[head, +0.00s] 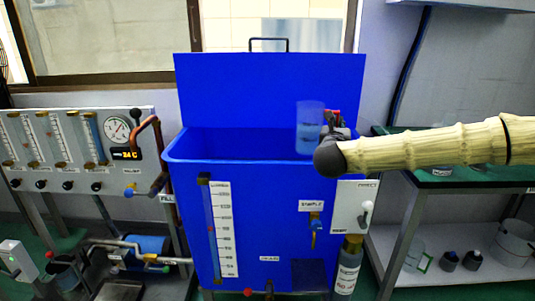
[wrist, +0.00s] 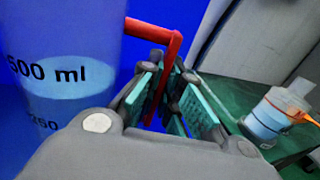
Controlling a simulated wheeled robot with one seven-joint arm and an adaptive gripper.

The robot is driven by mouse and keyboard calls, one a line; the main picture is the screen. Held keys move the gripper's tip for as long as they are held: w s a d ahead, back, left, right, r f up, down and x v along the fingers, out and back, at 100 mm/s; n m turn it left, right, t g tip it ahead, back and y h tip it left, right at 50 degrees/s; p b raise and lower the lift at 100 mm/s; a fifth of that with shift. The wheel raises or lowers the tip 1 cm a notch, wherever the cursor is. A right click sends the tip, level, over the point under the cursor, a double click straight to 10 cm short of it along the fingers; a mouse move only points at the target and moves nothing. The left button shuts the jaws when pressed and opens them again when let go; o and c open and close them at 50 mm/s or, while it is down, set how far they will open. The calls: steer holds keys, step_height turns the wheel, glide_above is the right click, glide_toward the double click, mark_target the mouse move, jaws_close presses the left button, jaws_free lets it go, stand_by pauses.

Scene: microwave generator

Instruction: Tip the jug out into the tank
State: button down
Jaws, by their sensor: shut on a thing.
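The jug (head: 309,128) is clear with a red handle and looks upright. In the wrist view the jug (wrist: 62,60) shows "500 ml" and "250" marks, with pale blue liquid inside near the 500 mark. My gripper (head: 336,120) is shut on the red handle, which runs between its teal finger pads in the wrist view (wrist: 163,88). The tank (head: 265,210) is blue, with its lid (head: 250,90) raised behind an open top. The jug appears in front of the right part of the opening; its exact height above the rim cannot be told.
A gauge panel (head: 70,140) with pipes stands left of the tank. On the tank's front are a level scale (head: 222,230) and a sample tap (head: 314,228). A labelled bottle (head: 347,268) stands at its right corner. A bench (head: 440,185) with containers is at right.

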mark_target(319, 120)
stand_by(0.4)
steer(key=shift+s+r, duration=0.1)
steer(key=shift+s+a+r+n+t+y+p, duration=0.2)
steer(key=shift+a+r+n+t+p, duration=0.2)
steer(key=shift+a+n+t, duration=0.6)
steer(key=shift+s+a+r+n+t+y+p, duration=0.1)
steer(key=shift+s+a+r+n+t+p, duration=0.3)
steer(key=shift+n, duration=1.05)
steer(key=shift+a+r+n+t+y+p, duration=0.15)
steer(key=shift+a+n+t+p, duration=0.3)
steer(key=shift+a+n, duration=0.75)
steer(key=shift+s+a+r+n+t, duration=0.15)
steer(key=shift+r+n+t, duration=0.1)
steer(key=shift+n, duration=0.3)
steer(key=shift+f+n+y, duration=0.1)
steer(key=shift+n+y, duration=0.2)
steer(key=shift+y, duration=0.05)
steer(key=shift+p, duration=0.3)
steer(key=shift+a+n, duration=0.2)
steer(key=shift+n, duration=0.2)
steer(key=shift+t, duration=0.3)
